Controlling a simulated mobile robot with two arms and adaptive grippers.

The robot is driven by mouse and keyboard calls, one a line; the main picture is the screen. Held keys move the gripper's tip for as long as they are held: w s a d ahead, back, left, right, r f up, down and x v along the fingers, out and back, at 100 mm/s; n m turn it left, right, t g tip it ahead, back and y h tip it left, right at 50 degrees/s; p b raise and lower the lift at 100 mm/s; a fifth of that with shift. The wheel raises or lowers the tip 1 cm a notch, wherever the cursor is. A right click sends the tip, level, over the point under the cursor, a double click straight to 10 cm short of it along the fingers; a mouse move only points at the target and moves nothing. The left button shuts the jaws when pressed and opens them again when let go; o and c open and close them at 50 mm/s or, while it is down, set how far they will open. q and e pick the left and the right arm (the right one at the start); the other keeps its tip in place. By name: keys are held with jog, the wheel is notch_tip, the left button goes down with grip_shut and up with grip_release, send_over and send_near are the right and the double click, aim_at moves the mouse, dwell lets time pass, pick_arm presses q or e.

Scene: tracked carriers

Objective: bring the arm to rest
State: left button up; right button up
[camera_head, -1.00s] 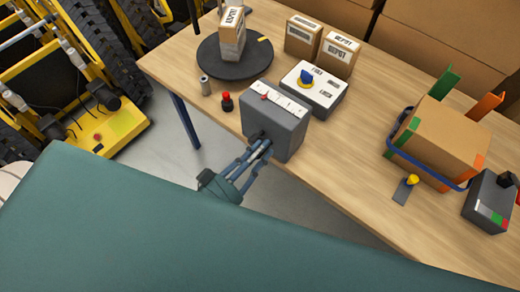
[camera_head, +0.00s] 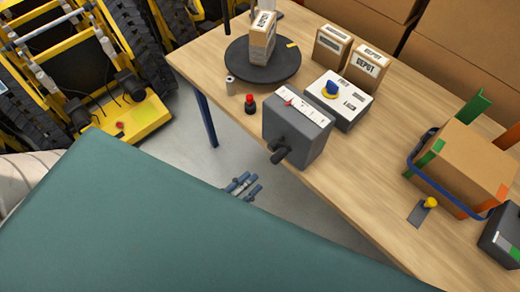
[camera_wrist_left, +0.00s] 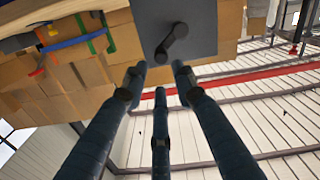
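My left gripper (camera_head: 243,186) shows only its blue-grey finger ends, below the table edge in the head view. In the left wrist view its three fingers (camera_wrist_left: 159,82) are spread with nothing between them. They point toward the dark crank handle (camera_wrist_left: 171,42) of a grey box, apart from it. In the head view this grey box (camera_head: 306,140) stands at the table's near edge, with a white scale and red pointer on top. Its crank handle (camera_head: 281,150) sticks out of the front. My right gripper is in neither view.
The wooden table (camera_head: 365,165) holds a black turntable (camera_head: 247,68) with a carton, a white-topped box with a blue knob (camera_head: 332,89), cartons, and a strapped carton (camera_head: 465,160). A yellow tracked carrier (camera_head: 150,115) stands left. Floor before the table is clear.

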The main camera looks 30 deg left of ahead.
pick_arm(q)
jog(key=shift+s+a, duration=0.15)
jog(key=shift+s, duration=0.25)
jog(key=shift+f, duration=0.1)
jog(key=s+a+f+m+g+y+b, duration=0.1)
jog(key=s+a+f+g, duration=0.15)
jog(key=f, duration=0.95)
jog(key=s+a+f+g+y, duration=0.1)
jog(key=a+f+g+y, duration=0.15)
jog(key=f, duration=0.85)
jog(key=s+a+f+m+g+y+b, duration=0.1)
jog(key=s+f+g, duration=0.15)
jog(key=f, duration=0.95)
jog(key=s+a+f+g+y+b, duration=0.1)
jog(key=s+f+g, duration=0.7)
jog(key=s+f, duration=0.6)
notch_tip(320, 180, down, 3)
jog(key=shift+s+y, duration=0.35)
jog(key=shift+s, duration=0.05)
jog(key=shift+g, duration=0.25)
